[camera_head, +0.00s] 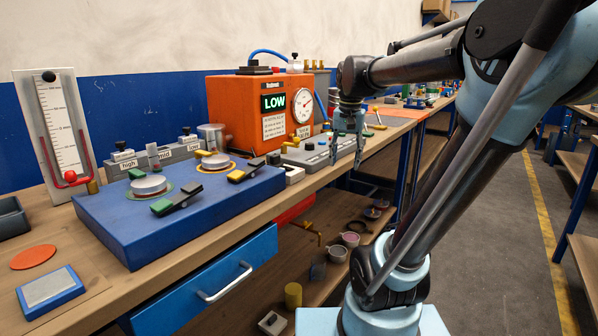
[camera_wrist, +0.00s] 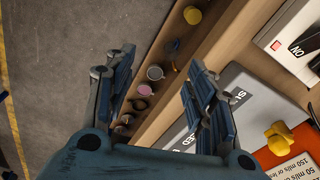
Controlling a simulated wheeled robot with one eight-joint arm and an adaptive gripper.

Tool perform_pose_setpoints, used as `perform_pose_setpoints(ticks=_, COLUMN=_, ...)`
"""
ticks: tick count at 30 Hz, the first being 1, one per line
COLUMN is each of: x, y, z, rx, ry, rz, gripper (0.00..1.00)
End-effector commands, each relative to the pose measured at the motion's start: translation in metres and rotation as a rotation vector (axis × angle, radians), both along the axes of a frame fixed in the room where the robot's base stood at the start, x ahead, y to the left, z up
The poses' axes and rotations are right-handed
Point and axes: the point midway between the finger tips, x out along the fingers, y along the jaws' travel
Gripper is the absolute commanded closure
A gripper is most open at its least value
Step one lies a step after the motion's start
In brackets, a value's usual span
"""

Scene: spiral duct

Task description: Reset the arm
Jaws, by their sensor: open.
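The bench (camera_head: 200,222) carries a blue clamp block (camera_head: 175,215), an orange box reading LOW (camera_head: 262,115) and a manometer board (camera_head: 57,130). A blue drawer (camera_head: 225,280) is below. Cups and small parts lie on the lower shelf (camera_wrist: 165,62). The floor (camera_head: 495,220) at right is clear.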

Motion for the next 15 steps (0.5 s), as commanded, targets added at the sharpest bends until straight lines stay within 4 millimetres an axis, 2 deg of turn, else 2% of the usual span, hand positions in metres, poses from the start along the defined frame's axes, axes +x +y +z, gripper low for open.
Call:
perform_pose_setpoints(ticks=1, x=-0.015, y=-0.006, z=-0.014, rx=-0.002, ry=-0.007, rz=0.022, gripper=0.50)
perform_pose_setpoints(ticks=3, x=-0.033, y=-0.012, z=-0.031, rx=-0.007, ry=-0.017, rz=0.059, gripper=0.50)
perform_pose_setpoints(ticks=8, x=-0.072, y=-0.025, z=-0.074, rx=-0.020, ry=-0.039, rz=0.143, gripper=0.50)
perform_pose_setpoints(ticks=15, x=-0.127, y=-0.039, z=-0.144, rx=-0.044, ry=-0.072, rz=0.268, gripper=0.50)
